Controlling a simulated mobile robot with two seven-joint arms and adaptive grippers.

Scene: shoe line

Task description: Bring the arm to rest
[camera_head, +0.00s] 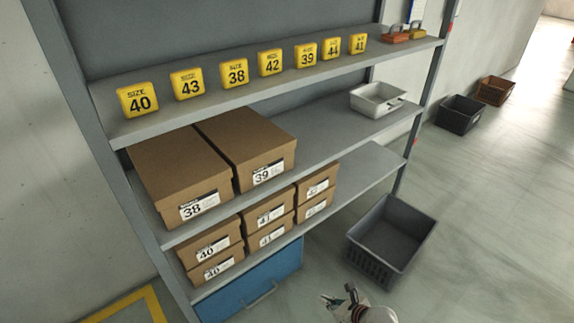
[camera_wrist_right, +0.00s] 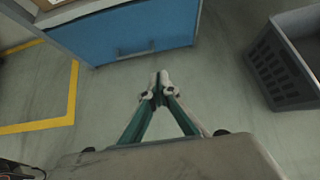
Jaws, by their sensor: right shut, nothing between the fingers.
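My right gripper (camera_head: 339,299) shows at the bottom edge of the head view, right of centre, in front of the rack and near the grey crate. In the right wrist view the right gripper (camera_wrist_right: 159,80) points over bare floor with its fingertips together. It is shut and nothing is between the fingers. The fingertips are apart from the blue drawer unit (camera_wrist_right: 130,35) and the grey crate (camera_wrist_right: 280,65). My left gripper is not in view.
The shelf rack (camera_head: 290,85) holds yellow size signs (camera_head: 235,72), shoe boxes (camera_head: 180,175) and a white tray (camera_head: 377,99). The blue drawer unit (camera_head: 260,285) is below. A grey crate (camera_head: 412,213) stands on the floor at right.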

